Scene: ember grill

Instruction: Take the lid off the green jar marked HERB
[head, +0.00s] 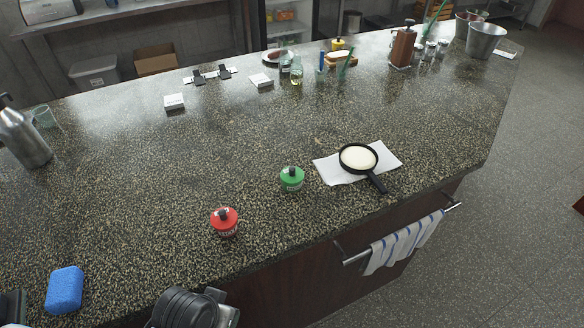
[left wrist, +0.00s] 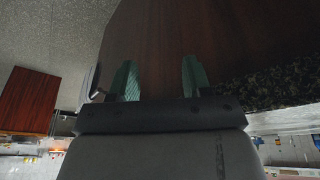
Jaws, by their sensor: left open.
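A green jar (head: 292,179) stands upright on the speckled counter, near its front edge and left of the skillet. Its green lid with a dark knob is on top; the lettering is too small to read. A similar red jar (head: 225,223) stands to its left and nearer the edge. In the left wrist view, my left gripper (left wrist: 160,80) is open, with two greenish fingers apart and nothing between them. It faces a dark wooden panel, and no jar shows there. The left gripper's fingers are not seen in the head view. My right gripper is not seen.
A black skillet (head: 358,158) with pale contents sits on a white paper (head: 330,172) right of the green jar. A blue sponge (head: 65,290) lies at the lower left. A striped towel (head: 400,247) hangs on the front rail.

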